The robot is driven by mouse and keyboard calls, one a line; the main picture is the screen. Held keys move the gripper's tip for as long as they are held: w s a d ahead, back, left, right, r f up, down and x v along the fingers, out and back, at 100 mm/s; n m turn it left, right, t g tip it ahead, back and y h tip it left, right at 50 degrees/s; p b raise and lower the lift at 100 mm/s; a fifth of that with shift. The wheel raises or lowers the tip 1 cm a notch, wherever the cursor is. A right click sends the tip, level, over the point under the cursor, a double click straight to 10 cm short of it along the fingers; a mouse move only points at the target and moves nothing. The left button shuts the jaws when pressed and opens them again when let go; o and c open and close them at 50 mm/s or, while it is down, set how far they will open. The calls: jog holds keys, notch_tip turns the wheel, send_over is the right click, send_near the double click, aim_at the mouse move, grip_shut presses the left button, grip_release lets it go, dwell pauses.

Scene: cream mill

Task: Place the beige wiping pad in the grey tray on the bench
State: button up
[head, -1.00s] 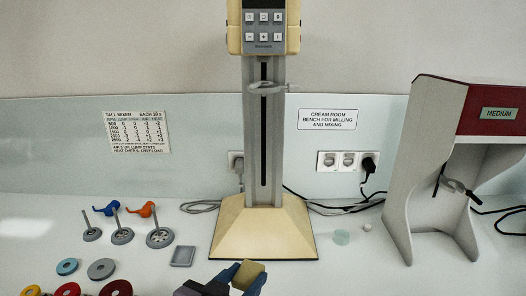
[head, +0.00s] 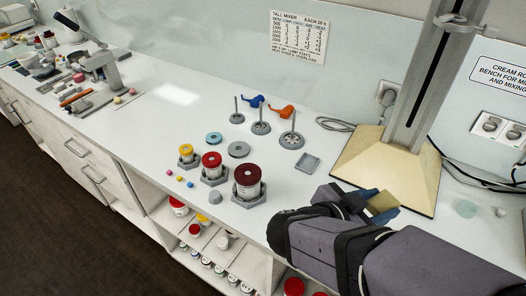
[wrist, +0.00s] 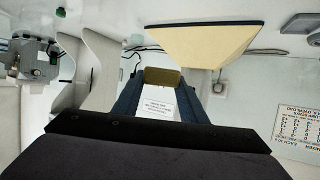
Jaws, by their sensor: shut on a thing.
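My gripper (head: 375,205) is shut on the beige wiping pad (head: 383,203), a small block held between its blue fingers in front of the mixer's cream base. The pad also shows at the fingertips in the wrist view (wrist: 162,76). The grey tray (head: 308,163) is small, square and shallow. It lies on the bench to the left of the mixer base and looks empty. My gripper and the pad are to the right of the tray and nearer the camera, apart from it.
The tall mixer's cream base (head: 390,165) stands close behind my gripper. Left of the tray are stirrers on grey discs (head: 291,140), an orange funnel-like piece (head: 281,110) and lidded jars in hexagonal holders (head: 248,182). The bench around the tray has some clear room.

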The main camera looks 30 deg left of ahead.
jog(key=w+a+f, duration=0.2)
jog(key=w+f, duration=0.1)
jog(key=w, duration=0.1)
jog(key=w+a+f+b, duration=0.1)
jog(key=w+a+f, duration=0.1)
jog(key=w+f, duration=0.1)
jog(key=w+a+f+b, duration=0.1)
jog(key=w+a+f, duration=0.1)
jog(key=w, duration=0.3)
jog(key=shift+w+a+f, duration=0.35)
jog(key=shift+a+f, duration=0.05)
jog(key=shift+f, duration=0.3)
jog(key=shift+n+t+y, duration=0.3)
jog(key=shift+n+y, duration=0.3)
jog(key=shift+y, duration=0.1)
jog(key=w+a, duration=0.1)
jog(key=a, duration=0.1)
jog(key=w+a, duration=0.1)
jog(key=w+a+r, duration=0.1)
jog(key=a, duration=0.1)
jog(key=shift+w+a, duration=0.3)
jog(key=shift+w, duration=0.1)
jog(key=w+a+r+n+t+y, duration=0.1)
jog(key=w+a+r+n+y, duration=0.15)
jog(key=a, duration=0.35)
jog(key=w+a+r+n+y, duration=0.1)
jog(key=a+r+n+y, duration=0.15)
jog(key=a, duration=0.25)
jog(key=shift+m, duration=0.3)
jog(key=shift+f, duration=4.8)
